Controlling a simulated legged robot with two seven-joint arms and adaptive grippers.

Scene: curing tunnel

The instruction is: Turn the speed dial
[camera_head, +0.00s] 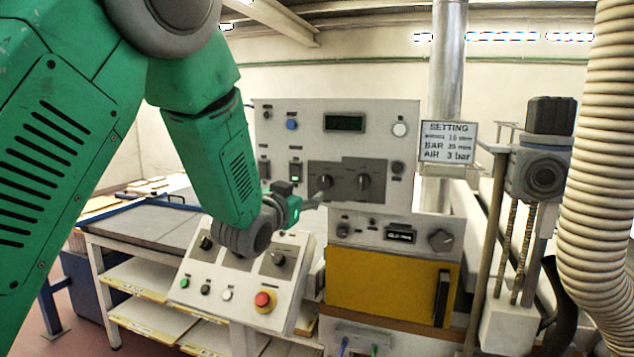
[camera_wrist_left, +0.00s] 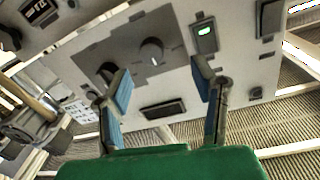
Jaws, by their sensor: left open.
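Two dark knobs, a left dial (camera_head: 326,181) and a right dial (camera_head: 364,182), sit on a dark grey plate on the upright grey panel. I cannot read which one is the speed dial. My left gripper (camera_head: 314,199) is just in front of the panel, at the lower left of the left dial. In the left wrist view its two blue-padded fingers (camera_wrist_left: 164,88) are spread and empty. The left dial (camera_wrist_left: 152,52) shows between and beyond them, apart from both. The right dial (camera_wrist_left: 109,72) is partly behind one finger. My right gripper is out of view.
A sloped console (camera_head: 226,302) with knobs and a red emergency button (camera_head: 264,301) stands below my left arm. A yellow-fronted unit (camera_head: 385,291) with another knob (camera_head: 440,240) is below the panel. A ribbed hose (camera_head: 598,150) hangs at the right.

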